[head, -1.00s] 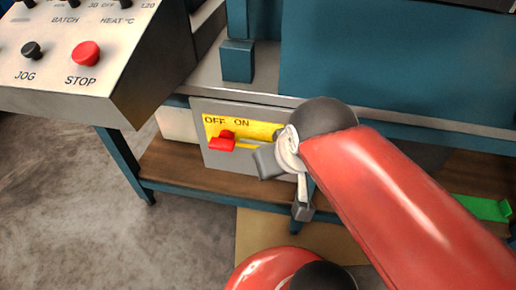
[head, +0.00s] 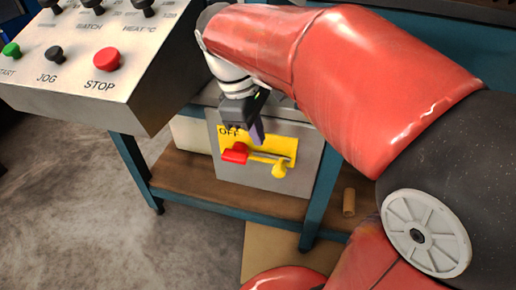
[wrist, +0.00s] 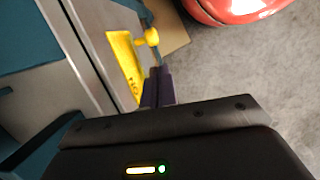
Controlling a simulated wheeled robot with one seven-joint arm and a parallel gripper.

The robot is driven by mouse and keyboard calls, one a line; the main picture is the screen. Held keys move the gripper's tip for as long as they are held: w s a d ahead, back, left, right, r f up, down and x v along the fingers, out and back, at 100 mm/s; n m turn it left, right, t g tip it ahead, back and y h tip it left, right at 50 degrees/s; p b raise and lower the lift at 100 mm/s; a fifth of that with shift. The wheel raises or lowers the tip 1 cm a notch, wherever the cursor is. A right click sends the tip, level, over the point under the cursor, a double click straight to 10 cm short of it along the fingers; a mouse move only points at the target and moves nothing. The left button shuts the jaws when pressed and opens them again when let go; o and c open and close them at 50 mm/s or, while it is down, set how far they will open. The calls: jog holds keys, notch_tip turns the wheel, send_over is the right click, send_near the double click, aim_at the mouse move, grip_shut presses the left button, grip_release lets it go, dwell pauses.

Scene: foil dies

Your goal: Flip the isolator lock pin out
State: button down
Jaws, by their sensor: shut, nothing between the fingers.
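A yellow knob (head: 280,171), which looks like the lock pin, sticks out at the lower right of the plate. It also shows in the wrist view (wrist: 152,37). My gripper (head: 258,138) is shut and empty, just in front of the plate's upper edge, above and left of the knob. Contact cannot be told.
A control panel (head: 85,65) with a red STOP button (head: 107,59) overhangs at the upper left. A teal table leg (head: 318,205) stands right of the isolator. A small brown cylinder (head: 349,202) lies on the wooden shelf (head: 190,180). Free floor lies in front.

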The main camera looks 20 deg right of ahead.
jog(key=shift+w+a+n+g, duration=0.25)
jog(key=shift+w+n, duration=0.2)
jog(key=shift+w, duration=0.1)
jog(key=shift+w+a+n+g, duration=0.25)
jog(key=shift+w+n, duration=0.2)
jog(key=shift+w, duration=0.05)
jog(key=shift+f, duration=0.2)
jog(key=b+x, duration=0.2)
jog(key=x, duration=0.7)
jog(key=shift+d+f, duration=0.3)
jog(key=shift+f, duration=0.05)
jog(key=shift+s, duration=0.15)
